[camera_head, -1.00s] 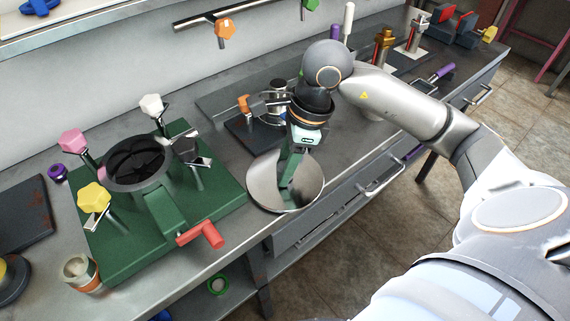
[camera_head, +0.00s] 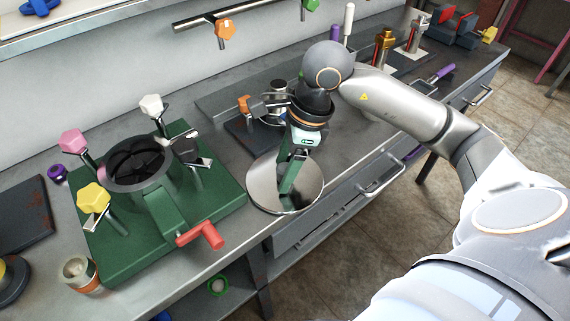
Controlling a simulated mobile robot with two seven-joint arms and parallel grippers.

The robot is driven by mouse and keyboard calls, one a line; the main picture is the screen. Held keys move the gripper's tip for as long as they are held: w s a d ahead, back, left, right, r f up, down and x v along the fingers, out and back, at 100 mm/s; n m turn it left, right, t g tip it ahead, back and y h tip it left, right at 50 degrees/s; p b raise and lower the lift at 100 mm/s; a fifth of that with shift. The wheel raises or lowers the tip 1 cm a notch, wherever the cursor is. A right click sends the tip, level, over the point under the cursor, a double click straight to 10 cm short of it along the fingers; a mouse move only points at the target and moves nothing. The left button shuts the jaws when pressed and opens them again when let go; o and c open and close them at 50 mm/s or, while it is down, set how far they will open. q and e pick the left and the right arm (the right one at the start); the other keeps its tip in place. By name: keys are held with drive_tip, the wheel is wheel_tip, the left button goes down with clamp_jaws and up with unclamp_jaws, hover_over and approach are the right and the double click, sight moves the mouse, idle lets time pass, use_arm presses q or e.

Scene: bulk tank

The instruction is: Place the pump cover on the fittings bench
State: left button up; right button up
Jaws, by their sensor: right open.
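The pump cover, a shiny round metal disc (camera_head: 262,190), lies at the front edge of the grey fittings bench (camera_head: 228,267), right of the green pump base. My right gripper (camera_head: 288,192) points down over the disc, with its green finger parts above the disc's face. It is open. My wrist hides part of the bench behind it, and I cannot tell whether the fingers touch the disc. My left gripper is not in view.
The green pump base (camera_head: 120,262) holds an open dark housing (camera_head: 138,162), several coloured knobs and a red handle (camera_head: 203,236). A small cup (camera_head: 80,272) stands front left. An orange-knobbed valve (camera_head: 247,104) sits behind my wrist. Bare bench lies right of the disc.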

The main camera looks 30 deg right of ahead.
sight(300, 177)
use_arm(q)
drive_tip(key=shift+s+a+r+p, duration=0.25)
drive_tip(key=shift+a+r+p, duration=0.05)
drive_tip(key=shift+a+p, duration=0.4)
use_arm(e)
drive_tip(key=v, duration=1.2)
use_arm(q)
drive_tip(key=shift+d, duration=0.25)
